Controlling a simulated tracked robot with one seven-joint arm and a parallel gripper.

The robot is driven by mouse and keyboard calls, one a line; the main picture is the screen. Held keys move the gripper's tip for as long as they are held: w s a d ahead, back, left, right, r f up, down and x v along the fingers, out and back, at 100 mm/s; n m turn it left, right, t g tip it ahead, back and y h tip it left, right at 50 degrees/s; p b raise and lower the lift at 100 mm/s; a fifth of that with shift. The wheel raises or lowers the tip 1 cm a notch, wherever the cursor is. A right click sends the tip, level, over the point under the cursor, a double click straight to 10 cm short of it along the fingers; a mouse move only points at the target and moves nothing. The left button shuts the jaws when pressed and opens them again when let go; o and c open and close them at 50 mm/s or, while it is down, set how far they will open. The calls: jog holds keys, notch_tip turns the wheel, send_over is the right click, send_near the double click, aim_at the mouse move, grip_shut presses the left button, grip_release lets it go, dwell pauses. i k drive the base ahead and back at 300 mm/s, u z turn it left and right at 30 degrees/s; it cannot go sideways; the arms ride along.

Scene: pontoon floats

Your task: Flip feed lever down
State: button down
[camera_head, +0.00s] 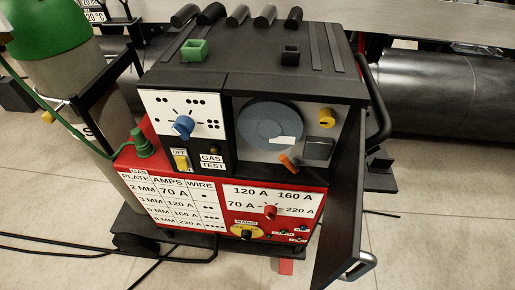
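A welding machine (270,85) stands in the middle of the head view. Its front compartment (243,106) is open, with a dark door (342,205) swung out at the right. Inside are a blue-grey wire spool (270,124), a yellow knob (327,118) and a dark grey block (318,149). A short orange lever (289,161) sits at the bottom of the compartment, left of the block, and appears slanted. I take it as the feed lever; no label on it is readable. My gripper is not in view.
A blue knob (183,125) and a yellow switch (181,162) are on the panel left of the compartment. A red panel (270,211) with dials is below. A gas cylinder (65,75) with a green hose stands at the left. Cables cross the floor at the lower left.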

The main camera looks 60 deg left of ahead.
aim_at(294, 166)
jog(key=u, duration=0.05)
jog(key=k, duration=1.8)
jog(key=u, duration=1.5)
jog(key=i, duration=1)
